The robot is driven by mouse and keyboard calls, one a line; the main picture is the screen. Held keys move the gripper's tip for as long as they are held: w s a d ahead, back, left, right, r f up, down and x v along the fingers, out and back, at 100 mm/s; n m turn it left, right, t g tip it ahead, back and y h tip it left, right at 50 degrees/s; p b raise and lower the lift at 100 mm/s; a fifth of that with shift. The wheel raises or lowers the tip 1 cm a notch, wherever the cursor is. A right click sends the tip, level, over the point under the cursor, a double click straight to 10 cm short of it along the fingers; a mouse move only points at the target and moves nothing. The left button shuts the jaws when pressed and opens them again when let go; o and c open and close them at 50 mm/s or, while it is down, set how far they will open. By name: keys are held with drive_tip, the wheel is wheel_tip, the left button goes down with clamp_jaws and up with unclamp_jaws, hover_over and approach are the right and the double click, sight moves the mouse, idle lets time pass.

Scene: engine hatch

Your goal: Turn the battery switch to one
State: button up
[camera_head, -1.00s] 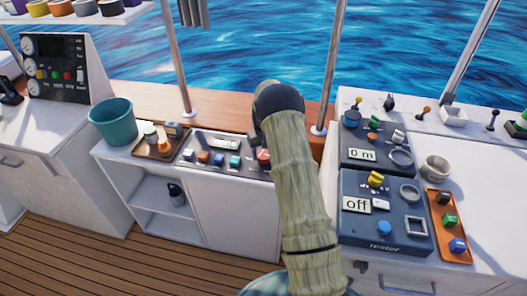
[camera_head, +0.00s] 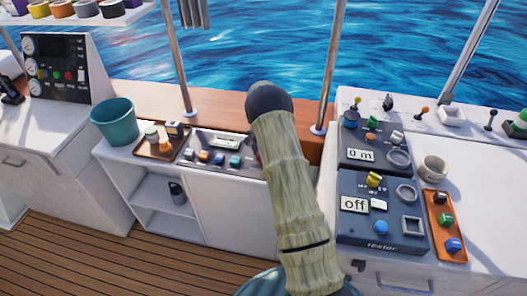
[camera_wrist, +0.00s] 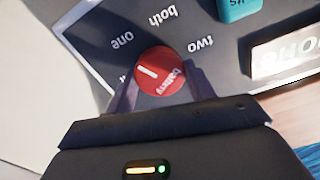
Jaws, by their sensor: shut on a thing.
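The battery switch (camera_wrist: 160,70) is a round red knob marked "battery", with a white pointer line, on a dark grey panel in the wrist view. The labels "one" (camera_wrist: 122,40), "both" (camera_wrist: 160,17) and "two" (camera_wrist: 202,43) stand around it. The pointer line is on the knob's left side, aimed left and slightly up, a little below the direction of "one". A further label at the left is mostly hidden by a finger. My gripper (camera_wrist: 159,82) is shut on the knob, one finger on each side. In the head view my arm hides the gripper and most of the knob.
The switch panel (camera_head: 211,139) also carries several coloured buttons and a small display. A brown tray (camera_head: 146,155) and a teal bucket (camera_head: 114,121) stand to its left. The tester box (camera_head: 347,222) and an orange tray (camera_head: 433,211) are on the right counter.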

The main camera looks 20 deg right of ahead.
drive_tip(key=shift+w+a, duration=0.1)
idle(0.4)
drive_tip(key=o, duration=1)
drive_tip(key=shift+c, duration=0.2)
wheel_tip(320, 180, up, 18)
drive_tip(key=shift+f+b, duration=0.25)
drive_tip(key=shift+b, duration=0.05)
